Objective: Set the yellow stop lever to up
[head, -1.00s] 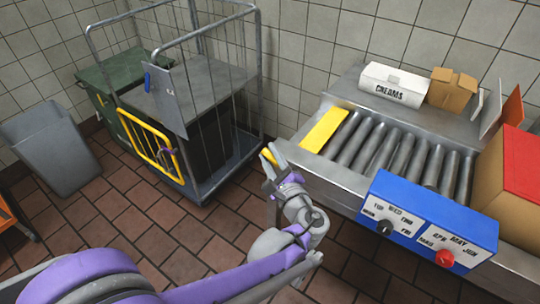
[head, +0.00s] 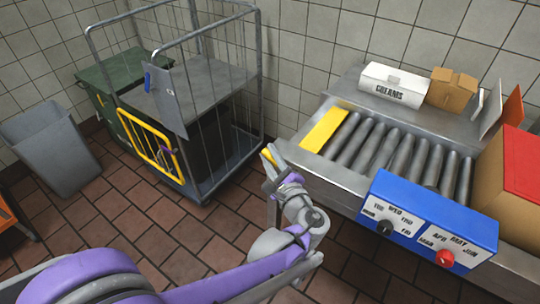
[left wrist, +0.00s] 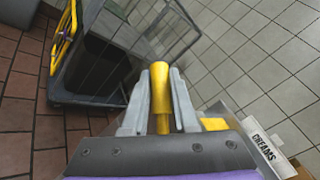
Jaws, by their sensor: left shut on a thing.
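The yellow stop lever (left wrist: 160,90) shows in the left wrist view as a round yellow bar between my two fingers. Its thicker end points away from the wrist. In the head view only a short yellow piece of it (head: 267,156) shows at the fingertips, beside the near left corner of the conveyor. My left gripper (head: 274,153) is shut on the lever, with one finger on each side. The fingers hide most of the lever and its mount in the head view, so its exact angle is hard to tell. My right gripper is not in view.
The roller conveyor (head: 376,142) has a yellow end plate (head: 325,129) and a blue dial box (head: 428,222) on its near side. A white CREAMS box (head: 395,83) stands at the back. A wire cage trolley (head: 259,70) stands left of the gripper, with tiled floor between.

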